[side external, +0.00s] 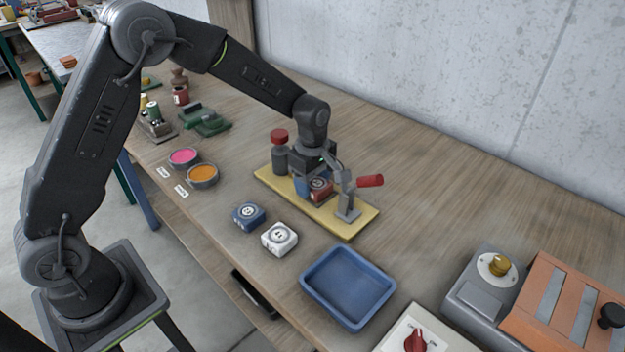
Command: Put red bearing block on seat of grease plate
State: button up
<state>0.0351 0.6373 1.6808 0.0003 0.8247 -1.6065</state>
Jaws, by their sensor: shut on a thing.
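The red bearing block (320,190) is a small red cube with a pale round mark, over the middle of the yellow grease plate (362,222). My gripper (314,178) points down and is shut on the red block. The block is at or just above the plate; I cannot tell whether it touches the seat, which is hidden. A blue patch (301,183) shows just left of the red block, partly covered by the gripper. On the plate stand a dark bottle with a red cap (280,152) at the left and a grey lever clamp with a red handle (348,203) at the right.
A blue block (249,217) and a white block (279,239) lie in front of the plate. An empty blue tray (348,288) is at the front right. Pink (184,158) and orange (202,176) dishes stand left.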

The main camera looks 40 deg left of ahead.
jog(key=o, duration=1.2)
jog(key=shift+f, duration=0.15)
